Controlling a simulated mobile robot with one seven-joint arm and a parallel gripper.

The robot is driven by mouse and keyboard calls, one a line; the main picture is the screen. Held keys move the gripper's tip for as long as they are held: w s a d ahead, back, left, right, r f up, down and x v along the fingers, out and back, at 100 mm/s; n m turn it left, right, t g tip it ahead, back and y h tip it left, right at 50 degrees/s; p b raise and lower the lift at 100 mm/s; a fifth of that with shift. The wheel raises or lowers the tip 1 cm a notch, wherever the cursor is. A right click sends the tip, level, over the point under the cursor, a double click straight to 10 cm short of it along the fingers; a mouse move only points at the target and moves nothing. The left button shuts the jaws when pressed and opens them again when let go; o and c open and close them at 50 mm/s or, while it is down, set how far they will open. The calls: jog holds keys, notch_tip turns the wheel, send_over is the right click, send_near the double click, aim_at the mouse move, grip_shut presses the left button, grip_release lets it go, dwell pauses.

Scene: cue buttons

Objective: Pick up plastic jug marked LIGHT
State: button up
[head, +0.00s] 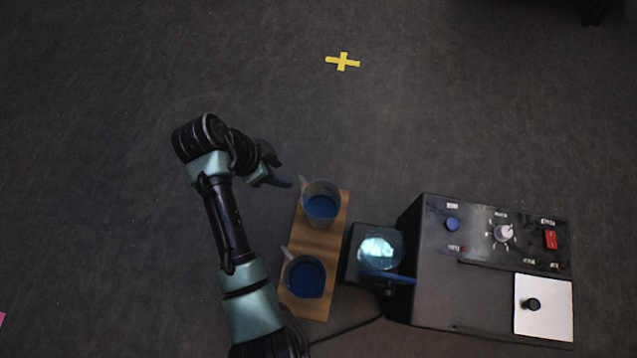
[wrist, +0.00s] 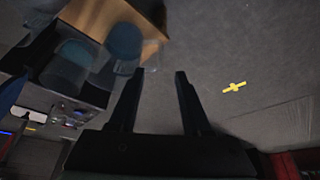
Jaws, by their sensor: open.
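Two clear plastic jugs with blue contents stand on a wooden board (head: 323,240) in the head view, a far jug (head: 321,204) and a near jug (head: 305,277). A third clear vessel (head: 380,250), glowing pale cyan, stands on a black plate to their right, with a blue bar beside it. I cannot read a LIGHT marking on any of them. My gripper (head: 281,182) is open and empty, just left of the far jug and apart from it. In the wrist view its two fingers (wrist: 157,75) are spread with floor between them, and a bluish jug (wrist: 123,42) is to their left.
A black control box (head: 480,279) with knobs, a red switch and a white panel stands at the right. A cable runs along the floor below the black plate.

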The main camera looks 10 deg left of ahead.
aim_at(300, 181)
jog(key=b+x, duration=0.7)
jog(key=x, duration=0.4)
jog(key=shift+f, duration=0.2)
jog(key=shift+r, duration=0.1)
grip_shut()
dwell(0.9)
